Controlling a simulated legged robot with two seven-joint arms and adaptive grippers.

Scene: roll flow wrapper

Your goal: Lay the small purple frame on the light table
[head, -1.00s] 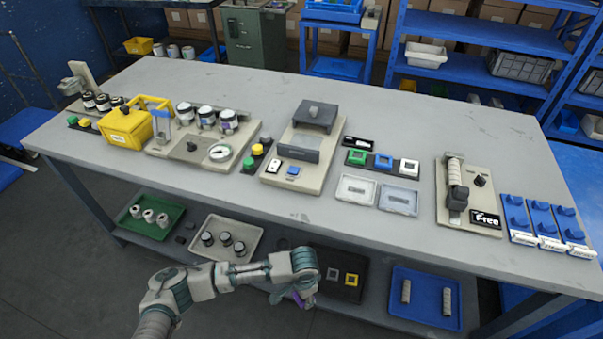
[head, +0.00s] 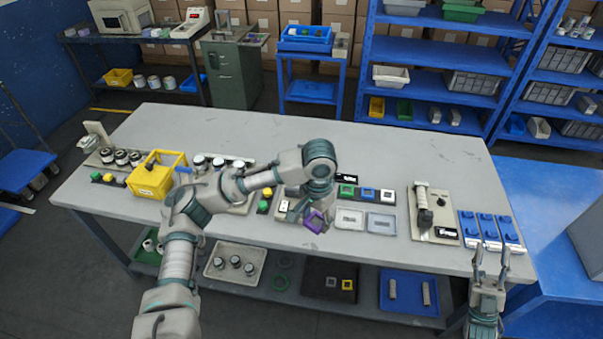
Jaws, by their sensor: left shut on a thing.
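My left gripper (head: 304,216) is shut on the small purple frame (head: 316,222). It holds the frame tilted, in front of the station with the white and blue buttons near the middle of the workbench. My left arm hides most of that station, including any light table surface there. I cannot tell a gap between the frame and the station. The pale grey workbench (head: 400,150) is the large top under all the stations. My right gripper (head: 491,262) is open and empty at the bench's front right edge, fingers pointing up.
Green, blue and white frames (head: 367,193) sit on a dark strip right of my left gripper. Two shallow pale trays (head: 350,219) lie in front of them. A yellow bin (head: 153,180) stands at left. The bench's back half is clear.

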